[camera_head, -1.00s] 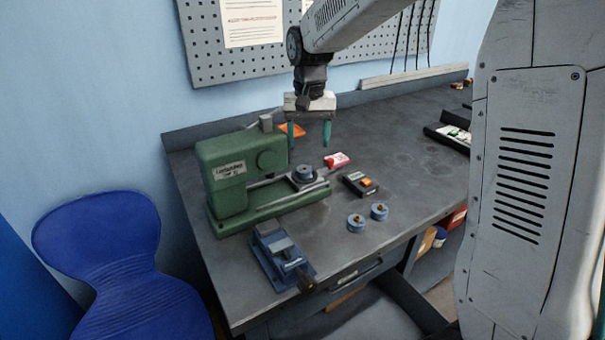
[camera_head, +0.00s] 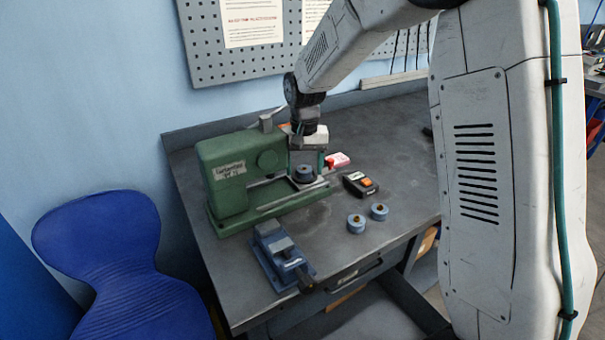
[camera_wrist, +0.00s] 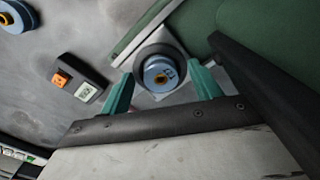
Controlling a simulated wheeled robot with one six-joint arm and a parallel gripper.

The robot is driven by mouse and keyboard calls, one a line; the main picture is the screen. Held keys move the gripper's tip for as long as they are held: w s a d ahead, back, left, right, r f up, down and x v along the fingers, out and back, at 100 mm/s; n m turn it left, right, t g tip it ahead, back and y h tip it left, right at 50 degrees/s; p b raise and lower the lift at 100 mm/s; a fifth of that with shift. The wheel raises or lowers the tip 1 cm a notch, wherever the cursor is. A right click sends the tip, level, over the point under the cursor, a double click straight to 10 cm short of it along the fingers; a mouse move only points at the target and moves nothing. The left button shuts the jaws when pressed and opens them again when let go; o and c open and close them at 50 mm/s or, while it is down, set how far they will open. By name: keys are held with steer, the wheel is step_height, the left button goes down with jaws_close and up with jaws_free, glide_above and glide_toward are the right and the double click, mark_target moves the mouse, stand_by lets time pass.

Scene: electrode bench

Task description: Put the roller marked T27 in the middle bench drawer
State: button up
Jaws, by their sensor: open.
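The green machine (camera_head: 226,176) stands close around the roller. A blue vise (camera_head: 279,254) is in front of it. A black device with an orange button (camera_head: 360,184) and a red-and-white item (camera_head: 337,160) lie to the right. A blue chair (camera_head: 105,255) stands left.

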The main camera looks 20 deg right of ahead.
steer(key=shift+c, duration=0.3)
steer(key=c, duration=1.1)
